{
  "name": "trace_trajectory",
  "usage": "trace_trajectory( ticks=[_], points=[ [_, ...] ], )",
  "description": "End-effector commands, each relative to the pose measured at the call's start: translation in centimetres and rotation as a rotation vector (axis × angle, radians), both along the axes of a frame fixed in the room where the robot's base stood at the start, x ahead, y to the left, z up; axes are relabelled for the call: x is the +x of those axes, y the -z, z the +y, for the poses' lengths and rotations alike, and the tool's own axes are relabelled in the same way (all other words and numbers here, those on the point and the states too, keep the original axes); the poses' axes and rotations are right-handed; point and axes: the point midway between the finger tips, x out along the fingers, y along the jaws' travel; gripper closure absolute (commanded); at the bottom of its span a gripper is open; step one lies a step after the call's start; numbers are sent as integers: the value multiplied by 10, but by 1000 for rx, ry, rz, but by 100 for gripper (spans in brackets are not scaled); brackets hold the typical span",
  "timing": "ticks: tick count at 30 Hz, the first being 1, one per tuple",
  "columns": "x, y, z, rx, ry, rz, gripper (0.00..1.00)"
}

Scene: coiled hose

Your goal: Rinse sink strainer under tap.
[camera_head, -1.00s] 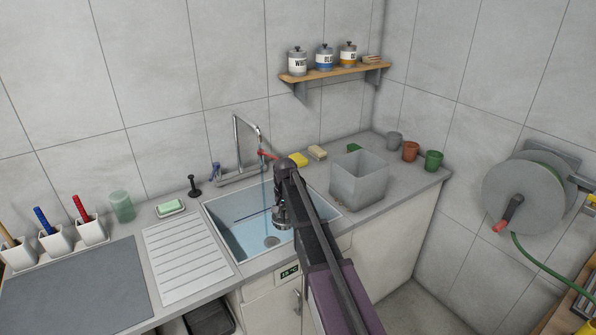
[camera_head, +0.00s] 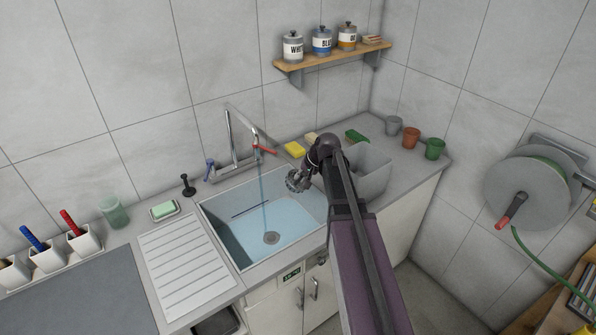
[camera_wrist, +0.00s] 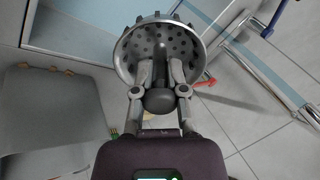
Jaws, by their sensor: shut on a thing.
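The sink strainer (camera_wrist: 131,47), a round metal cup with holes and a toothed rim, is in my gripper (camera_wrist: 160,74), whose fingers are shut on its dark central knob. In the head view the strainer (camera_head: 294,181) is tilted on its side over the right part of the sink (camera_head: 222,232). My gripper (camera_head: 309,172) is just right of it. A thin water stream (camera_head: 264,195) falls towards the drain (camera_head: 271,238). The strainer is right of the stream and looks apart from it.
A grey square bin (camera_head: 372,172) stands right of the sink, partly behind my arm. A yellow sponge (camera_head: 294,149) lies behind the sink. A ribbed drainboard (camera_head: 186,264) is at left. Cups (camera_head: 411,138) stand at the far right. A shelf (camera_head: 330,58) with canisters hangs above.

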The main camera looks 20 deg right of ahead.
Motion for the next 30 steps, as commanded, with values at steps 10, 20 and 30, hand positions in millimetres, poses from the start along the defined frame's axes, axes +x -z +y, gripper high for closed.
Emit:
trace_trajectory(
  ticks=[10,20,30],
  points=[
    [0,0,1,0,0,0,100],
    [7,2,6,0,-1,0,100],
    [23,7,20,-1,-3,0,100]
  ],
)
